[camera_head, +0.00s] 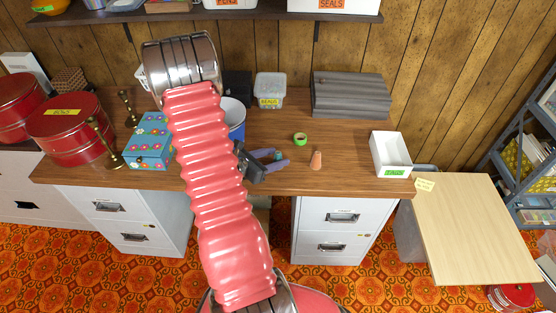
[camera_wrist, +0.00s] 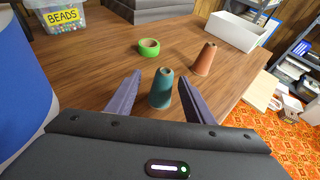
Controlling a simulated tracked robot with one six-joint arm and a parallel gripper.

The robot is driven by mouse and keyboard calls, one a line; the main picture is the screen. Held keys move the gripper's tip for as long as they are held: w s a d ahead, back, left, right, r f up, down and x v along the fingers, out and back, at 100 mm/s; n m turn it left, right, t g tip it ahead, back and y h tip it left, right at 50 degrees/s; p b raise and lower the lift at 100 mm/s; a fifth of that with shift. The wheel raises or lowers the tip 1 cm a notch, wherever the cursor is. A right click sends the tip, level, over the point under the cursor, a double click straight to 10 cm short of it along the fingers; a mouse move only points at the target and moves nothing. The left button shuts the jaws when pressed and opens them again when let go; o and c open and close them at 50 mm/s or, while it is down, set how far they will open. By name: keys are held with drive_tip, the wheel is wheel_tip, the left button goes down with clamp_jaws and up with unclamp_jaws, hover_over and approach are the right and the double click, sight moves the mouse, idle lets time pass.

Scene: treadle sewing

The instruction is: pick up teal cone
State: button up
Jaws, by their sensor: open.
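The teal cone (camera_wrist: 161,88) stands upright on the wooden desk in the wrist view, between the two dark finger tips of my gripper (camera_wrist: 156,95). The fingers are apart, with a gap on each side of the cone, and I see no contact. In the head view my gripper (camera_head: 268,160) is low over the desk near its front edge. The teal cone (camera_head: 278,155) shows there only as a small patch by the fingers.
An orange-brown cone (camera_wrist: 205,59) stands just right of the teal one, and a green tape ring (camera_wrist: 149,47) lies behind. A blue container (camera_wrist: 22,80) is close on the left. A white tray (camera_head: 390,155) sits at the desk's (camera_head: 345,158) right end.

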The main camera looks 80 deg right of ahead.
sight(285, 156)
drive_tip(key=shift+x, duration=2.6)
drive_tip(key=shift+s+a, duration=0.15)
drive_tip(key=shift+c, duration=0.5)
drive_tip(key=c, duration=1)
wheel_tip(285, 156, up, 10)
